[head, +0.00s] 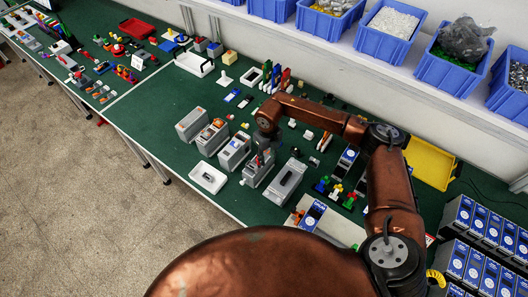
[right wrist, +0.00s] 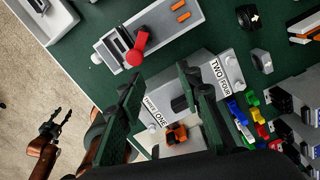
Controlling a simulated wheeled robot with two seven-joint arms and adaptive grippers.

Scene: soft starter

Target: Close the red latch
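The red latch (right wrist: 138,46) is a short red lever with a round end on a long grey unit (right wrist: 112,43), near the top middle of the right wrist view. It sticks out at an angle to the unit's long side. My right gripper (right wrist: 160,78) is open, its two dark fingers wide apart and empty, with the latch just beyond the fingertips and not touched. In the head view my right gripper (head: 262,160) is over the row of grey units and hides the latch area. My left gripper (right wrist: 55,122) shows small at the left of the right wrist view, fingers apart and empty.
Between and beyond my right fingers lies a grey block with labels (right wrist: 210,68) and an orange part (right wrist: 176,134). More grey units (head: 235,151) and a white tray (head: 207,178) stand close by on the green table. Blue bins (head: 390,28) line the shelf behind.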

